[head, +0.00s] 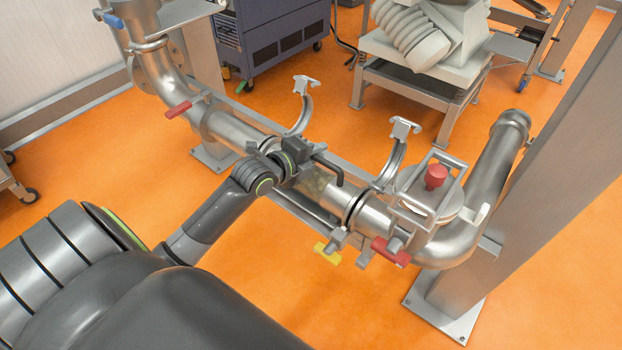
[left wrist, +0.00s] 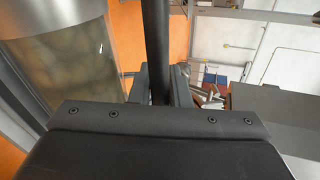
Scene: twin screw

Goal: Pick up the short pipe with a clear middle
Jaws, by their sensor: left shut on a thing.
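The short pipe with a clear middle (head: 318,187) lies in line between two steel pipe sections, its see-through part brownish. In the left wrist view its clear part (left wrist: 75,60) fills the upper left. A black bent handle (head: 333,170) runs along its upper side. My left gripper (head: 312,150) is at this handle, over the pipe. In the left wrist view, the jaws (left wrist: 160,88) are shut on the black handle (left wrist: 157,40). The fingertips are partly hidden. My right gripper is in neither view.
Two hinged clamps (head: 303,108) (head: 392,160) stand open at the pipe's ends. A yellow-handled valve (head: 327,252) and a red-handled valve (head: 390,251) stick out in front. A sight housing with a red knob (head: 436,178) and a steel post (head: 560,170) stand to the right.

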